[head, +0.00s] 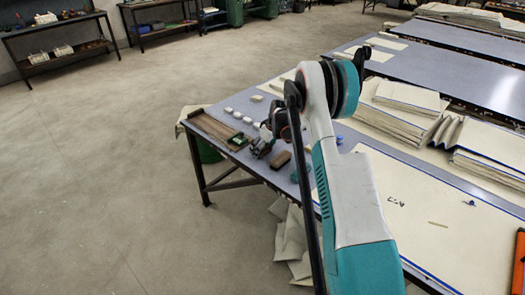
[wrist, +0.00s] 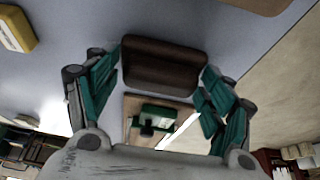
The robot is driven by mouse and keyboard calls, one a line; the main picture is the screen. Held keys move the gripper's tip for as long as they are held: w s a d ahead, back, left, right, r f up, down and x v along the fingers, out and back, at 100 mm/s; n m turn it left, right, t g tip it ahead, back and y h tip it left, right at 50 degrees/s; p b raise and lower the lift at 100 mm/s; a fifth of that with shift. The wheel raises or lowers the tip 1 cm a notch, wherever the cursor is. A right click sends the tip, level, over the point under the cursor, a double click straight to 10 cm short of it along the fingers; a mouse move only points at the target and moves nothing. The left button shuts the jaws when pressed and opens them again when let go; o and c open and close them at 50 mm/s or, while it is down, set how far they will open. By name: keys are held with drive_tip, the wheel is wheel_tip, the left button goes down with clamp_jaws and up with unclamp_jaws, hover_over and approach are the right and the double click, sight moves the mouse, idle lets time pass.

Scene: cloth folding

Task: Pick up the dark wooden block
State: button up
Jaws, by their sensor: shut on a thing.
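The dark wooden block (wrist: 165,65) is a dark brown bar with rounded edges. In the wrist view it lies crosswise between the two teal-padded fingers of my gripper (wrist: 160,80), which is shut on it. In the head view my gripper (head: 262,148) is low over the near left end of the table, and I cannot make out the held block there. Whether the block touches the tabletop is hard to tell.
Another brown block (head: 280,160) lies just right of my gripper. A brown wooden tray (head: 211,127) with a green item (head: 238,139) lies to the left. Several small white pieces (head: 238,115) lie behind. Folded cloths (head: 405,97) are stacked further right on the table.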

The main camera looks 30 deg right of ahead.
wheel_tip(320, 180, up, 20)
drive_tip(key=p, duration=0.6)
